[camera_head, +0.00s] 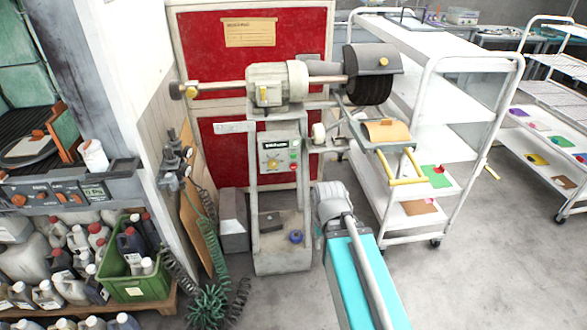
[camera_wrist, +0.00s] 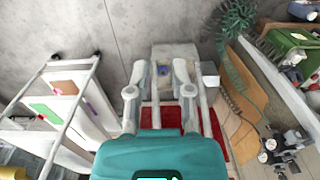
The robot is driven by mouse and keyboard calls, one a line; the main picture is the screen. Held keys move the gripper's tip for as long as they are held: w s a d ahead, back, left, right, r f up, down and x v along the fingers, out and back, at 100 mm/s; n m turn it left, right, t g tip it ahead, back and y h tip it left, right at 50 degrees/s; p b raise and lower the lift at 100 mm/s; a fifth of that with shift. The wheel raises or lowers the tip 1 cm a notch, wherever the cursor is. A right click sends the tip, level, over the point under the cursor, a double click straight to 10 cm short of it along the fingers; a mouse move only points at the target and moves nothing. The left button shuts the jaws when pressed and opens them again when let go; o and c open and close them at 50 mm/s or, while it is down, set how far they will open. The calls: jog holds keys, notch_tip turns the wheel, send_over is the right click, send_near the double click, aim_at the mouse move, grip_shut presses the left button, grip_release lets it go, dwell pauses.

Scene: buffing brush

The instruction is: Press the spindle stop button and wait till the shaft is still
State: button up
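The buffing machine (camera_head: 262,215) stands in front of a red cabinet, with its motor (camera_head: 278,85) and shaft on top. A dark brush wheel (camera_head: 370,88) sits at the shaft's right end; I cannot tell whether it turns. The control panel (camera_head: 280,158) on the column has an orange knob (camera_head: 272,163), and a red button (camera_head: 293,167) below green ones. My gripper (camera_head: 331,203) is right of and below the panel, apart from it. In the wrist view my gripper (camera_wrist: 160,93) has its fingers spread, with nothing between them. The machine's base (camera_wrist: 180,58) shows beyond them; the panel does not show clearly there.
A white shelf trolley (camera_head: 455,140) stands close on the right. An orange-topped rest (camera_head: 386,131) and a yellow handle (camera_head: 402,170) jut out below the brush. A green crate of bottles (camera_head: 130,285) and coiled hoses (camera_head: 208,300) are at left. Open floor lies front right.

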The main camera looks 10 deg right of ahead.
grip_shut()
dwell(1.0)
